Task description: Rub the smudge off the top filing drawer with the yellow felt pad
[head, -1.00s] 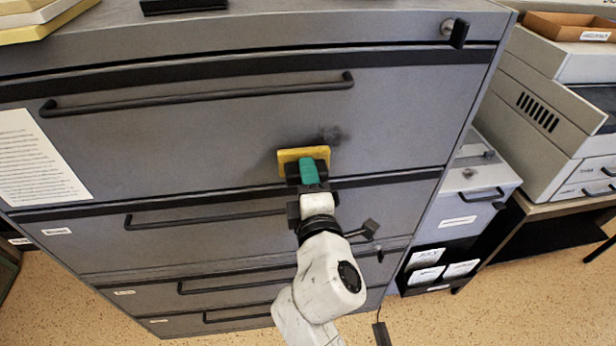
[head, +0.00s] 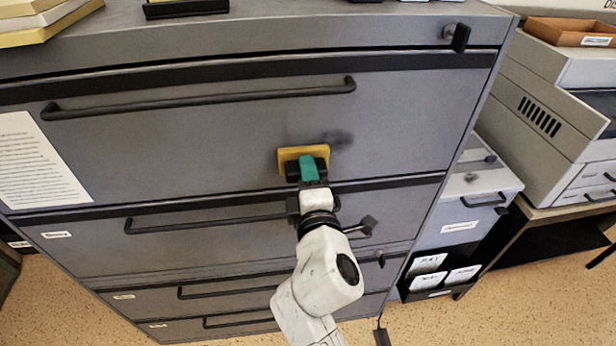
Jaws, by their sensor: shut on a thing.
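The grey top filing drawer (head: 200,135) fills the upper middle of the head view, with a long black handle (head: 200,97) across it. A dark smudge (head: 341,137) shows on its front, just above and right of the pad; part of it may be hidden behind the pad. The yellow felt pad (head: 288,157) with a green grip (head: 309,168) is at the lower middle of the drawer front and looks flat against it; contact cannot be told for sure. My gripper (head: 307,174) is shut on the pad's green grip, coming from below.
A printed sheet (head: 38,160) is fixed to the drawer's left. Lower drawers with black handles (head: 205,222) lie behind my arm. A key or latch (head: 460,36) sticks out at the top right. A grey printer (head: 550,115) stands right.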

